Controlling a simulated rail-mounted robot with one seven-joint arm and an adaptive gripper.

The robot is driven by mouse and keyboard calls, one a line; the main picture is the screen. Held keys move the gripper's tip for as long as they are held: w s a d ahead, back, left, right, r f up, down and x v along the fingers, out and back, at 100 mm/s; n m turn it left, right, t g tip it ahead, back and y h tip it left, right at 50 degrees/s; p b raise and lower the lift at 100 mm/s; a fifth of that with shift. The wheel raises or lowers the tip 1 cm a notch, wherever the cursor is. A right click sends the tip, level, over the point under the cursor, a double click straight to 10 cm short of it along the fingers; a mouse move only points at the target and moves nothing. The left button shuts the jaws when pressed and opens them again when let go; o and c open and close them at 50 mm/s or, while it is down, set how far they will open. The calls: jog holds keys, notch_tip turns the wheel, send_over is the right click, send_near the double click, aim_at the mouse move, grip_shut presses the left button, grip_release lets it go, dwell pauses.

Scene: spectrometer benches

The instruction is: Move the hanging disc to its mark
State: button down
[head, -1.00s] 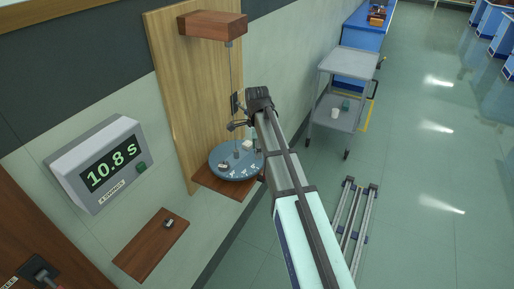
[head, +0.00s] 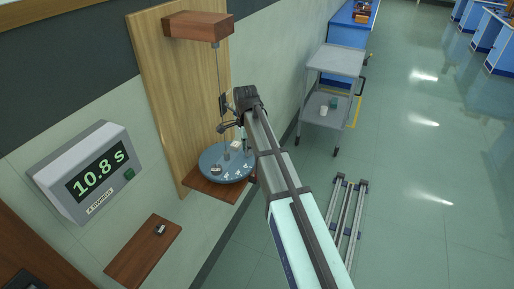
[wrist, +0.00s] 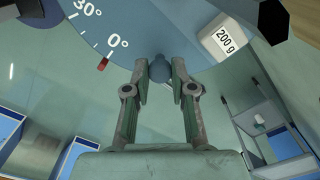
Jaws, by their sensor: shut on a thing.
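The blue-grey disc (head: 212,157) hangs level on a thin wire from a wooden block (head: 197,27) on the wall board. In the wrist view the disc (wrist: 130,22) carries a degree scale with 0° and 30°, and a small red mark (wrist: 104,64) stands at its edge near 0°. My gripper (wrist: 160,76) is at the rim, with both fingers shut on the disc's small rounded knob (wrist: 159,68), to the right of the 0° label. A white 200 g weight (wrist: 225,39) sits on the disc.
A wooden shelf (head: 194,184) lies under the disc. A timer (head: 85,168) on the wall reads 10.8 s, above a small lower shelf (head: 135,258). A grey trolley (head: 337,60) and floor rails (head: 347,215) stand right of my arm, with open floor beyond.

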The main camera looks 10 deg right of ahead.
jog(key=c, duration=1)
grip_release()
jog(key=shift+r, duration=6)
